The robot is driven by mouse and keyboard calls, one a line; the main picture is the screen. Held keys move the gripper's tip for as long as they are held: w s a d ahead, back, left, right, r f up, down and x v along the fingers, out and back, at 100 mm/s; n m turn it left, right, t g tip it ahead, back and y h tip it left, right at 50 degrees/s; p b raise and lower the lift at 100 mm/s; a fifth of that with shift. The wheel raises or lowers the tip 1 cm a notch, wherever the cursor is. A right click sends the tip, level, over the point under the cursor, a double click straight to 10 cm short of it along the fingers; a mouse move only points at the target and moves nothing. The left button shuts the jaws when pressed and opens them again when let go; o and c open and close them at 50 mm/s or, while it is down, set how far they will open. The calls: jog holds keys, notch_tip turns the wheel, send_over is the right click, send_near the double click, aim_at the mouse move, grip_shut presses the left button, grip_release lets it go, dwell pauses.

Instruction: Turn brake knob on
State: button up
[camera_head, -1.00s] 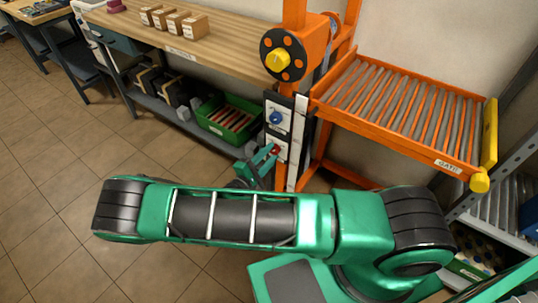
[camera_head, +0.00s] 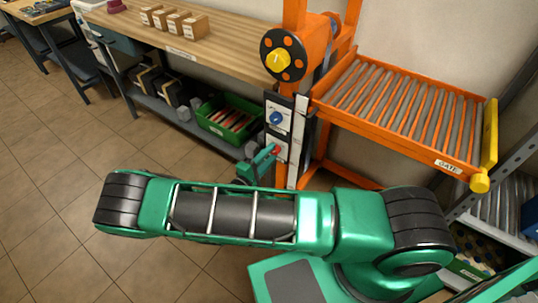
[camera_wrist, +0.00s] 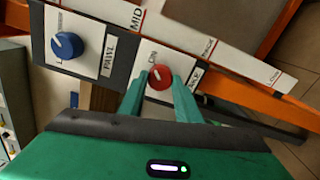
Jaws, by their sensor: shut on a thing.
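The red brake knob (camera_wrist: 159,77) sits on a white plate in the wrist view, with the word ON beside it and a partly covered label to its right. A pale mark shows on its face; its exact angle is hard to tell. My gripper (camera_wrist: 160,92) has one green finger on each side of the knob and is shut on it. In the head view my gripper (camera_head: 272,156) reaches the lower plate on the orange post, where the red knob (camera_head: 277,150) is small and partly hidden.
A blue knob (camera_wrist: 67,46) labelled PAWL is on the neighbouring plate. A yellow-hubbed wheel (camera_head: 278,60) is higher on the post. An orange roller rack (camera_head: 395,150) juts out right. A workbench (camera_head: 225,58) with a green crate (camera_head: 215,126) below stands left. Tiled floor is clear.

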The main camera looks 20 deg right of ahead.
jog(key=o, duration=1.1)
jog(key=shift+a+f, duration=0.1)
jog(key=shift+c, duration=0.2)
jog(key=v, duration=1)
jog(key=shift+s+a, duration=0.2)
jog(key=shift+a, duration=0.1)
